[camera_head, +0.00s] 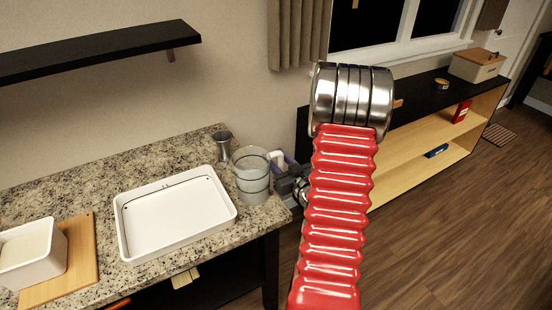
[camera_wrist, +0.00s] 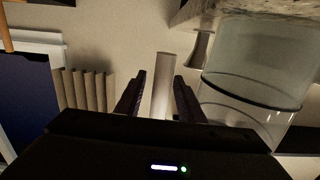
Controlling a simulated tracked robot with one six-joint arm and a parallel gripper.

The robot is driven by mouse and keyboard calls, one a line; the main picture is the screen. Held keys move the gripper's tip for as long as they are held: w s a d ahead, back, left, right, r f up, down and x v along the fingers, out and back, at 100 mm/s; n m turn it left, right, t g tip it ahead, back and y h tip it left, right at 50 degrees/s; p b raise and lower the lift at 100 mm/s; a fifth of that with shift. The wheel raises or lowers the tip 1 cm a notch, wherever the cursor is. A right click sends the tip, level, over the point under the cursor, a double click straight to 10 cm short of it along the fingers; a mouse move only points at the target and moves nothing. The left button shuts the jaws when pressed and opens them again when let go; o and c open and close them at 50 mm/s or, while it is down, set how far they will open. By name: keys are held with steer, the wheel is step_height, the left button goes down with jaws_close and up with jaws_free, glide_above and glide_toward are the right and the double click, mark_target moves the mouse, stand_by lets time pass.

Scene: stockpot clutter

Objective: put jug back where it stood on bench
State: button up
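The jug (camera_head: 252,180) is a clear, banded vessel standing at the right end of the speckled granite bench (camera_head: 180,165). It also fills the right side of the wrist view (camera_wrist: 262,60). A pale handle-like piece (camera_head: 277,157) shows at its right side. My gripper (camera_head: 284,186) is beside the jug at the bench's right edge, partly hidden by my arm. In the wrist view the two dark fingers (camera_wrist: 159,92) are apart. A pale upright bar (camera_wrist: 162,80) shows between or beyond them, with gaps on both sides; I cannot tell whether it belongs to the jug.
A metal cup (camera_head: 223,145) stands behind the jug. A white tray (camera_head: 123,226) lies to its left. A white tub (camera_head: 55,262) sits on a wooden board (camera_head: 86,255). A dark wall shelf (camera_head: 100,50) hangs above. A black-topped shelf unit (camera_head: 425,95) stands right.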

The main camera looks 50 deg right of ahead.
steer(key=shift+r, duration=0.1)
steer(key=v, duration=1.2)
stand_by(0.9)
steer(key=s+d+f+m+g, duration=0.1)
steer(key=s+d+f+g, duration=0.1)
steer(key=s+f+g, duration=0.4)
steer(key=s+d+f+m+g, duration=0.1)
steer(key=s+d+f+g, duration=0.2)
steer(key=f, duration=0.4)
steer(key=w+a+r+n+y, duration=0.1)
steer(key=a+r, duration=0.8)
steer(key=a, duration=0.4)
steer(key=w+a+r+n+g+y, duration=0.1)
steer(key=a+r+n+y, duration=0.1)
steer(key=a+r, duration=0.7)
steer(key=w+a+r+n+g+y, duration=0.1)
steer(key=a+r, duration=0.8)
steer(key=a, duration=0.9)
steer(key=shift+w+a+n+y, duration=0.15)
steer(key=shift+a+n+y, duration=0.2)
steer(key=shift+n, duration=0.35)
